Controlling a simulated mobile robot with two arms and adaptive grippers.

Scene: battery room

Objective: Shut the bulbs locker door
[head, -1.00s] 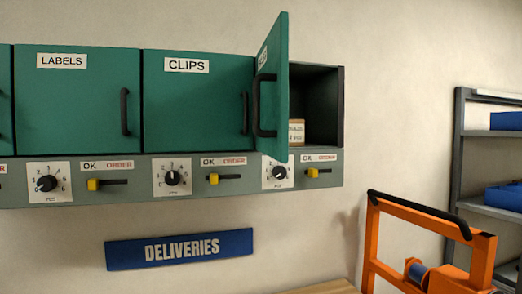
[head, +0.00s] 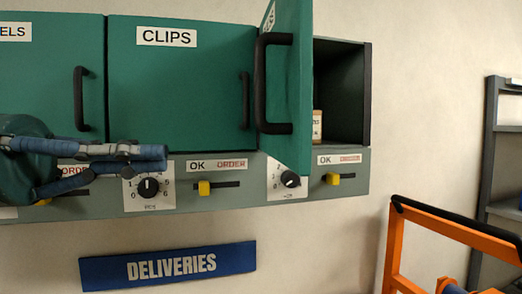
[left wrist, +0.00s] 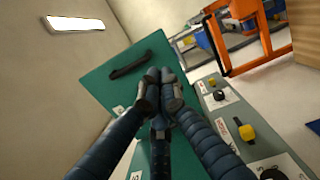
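The bulbs locker door (head: 297,110) stands swung open, jutting out from the left side of its compartment (head: 345,95). Its label is too slanted to read well. Its black handle (head: 272,83) is on the outer face, towards the left. My left gripper (head: 166,159) is in front of the row, left of the open door and apart from it, its fingertips together and empty. In the left wrist view the fingertips (left wrist: 160,85) meet in front of a green door (left wrist: 185,82) with a black handle (left wrist: 130,66). My right gripper is not in view.
A small labelled box (head: 317,126) sits inside the open compartment. The closed clips door (head: 180,90) is to its left. Below runs a panel with knobs (head: 149,187) and yellow sliders (head: 204,188). An orange cart frame (head: 396,250) and a grey shelf (head: 490,150) stand at right.

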